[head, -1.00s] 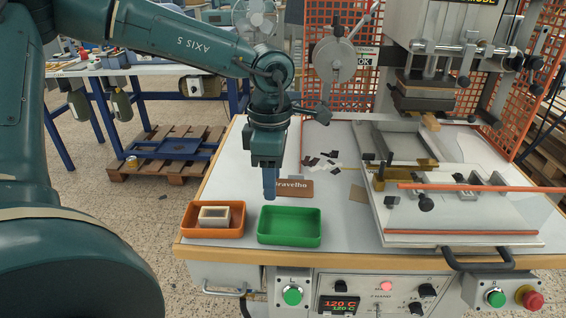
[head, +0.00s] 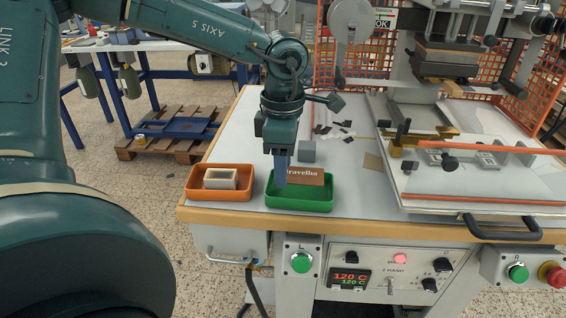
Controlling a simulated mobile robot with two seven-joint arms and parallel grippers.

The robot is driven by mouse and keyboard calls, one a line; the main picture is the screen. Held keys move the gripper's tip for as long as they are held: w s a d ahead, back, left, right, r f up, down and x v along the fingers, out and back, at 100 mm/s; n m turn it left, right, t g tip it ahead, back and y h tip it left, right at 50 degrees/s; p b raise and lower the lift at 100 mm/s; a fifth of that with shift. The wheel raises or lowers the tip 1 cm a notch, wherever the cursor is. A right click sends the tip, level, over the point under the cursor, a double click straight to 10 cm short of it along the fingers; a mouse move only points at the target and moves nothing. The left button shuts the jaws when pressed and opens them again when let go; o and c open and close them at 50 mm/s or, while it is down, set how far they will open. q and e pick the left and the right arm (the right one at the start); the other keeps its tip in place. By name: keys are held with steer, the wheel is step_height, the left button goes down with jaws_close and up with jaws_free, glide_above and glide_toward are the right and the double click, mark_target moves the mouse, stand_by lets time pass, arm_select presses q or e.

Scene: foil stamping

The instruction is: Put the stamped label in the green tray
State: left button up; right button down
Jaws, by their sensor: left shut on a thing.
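My left gripper (head: 281,182) points down over the green tray (head: 298,206) and is shut on the brown label (head: 308,176), near its left end. The label stands on edge, with light lettering facing me, of which "ravelho" can be read. Its lower edge shows against the tray's interior. I cannot tell whether it touches the tray floor. The fingers hide the label's left end. My right gripper is not in view.
An orange tray (head: 247,190) with a pale hollow block (head: 220,178) stands left of the green tray. A grey cube (head: 307,151) stands behind the label. Dark scraps (head: 322,128) lie further back. The stamping press (head: 448,62) is at the right.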

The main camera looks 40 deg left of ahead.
arm_select(q)
steer(key=o, duration=1.1)
step_height(320, 180, up, 13)
steer(key=shift+r, duration=0.15)
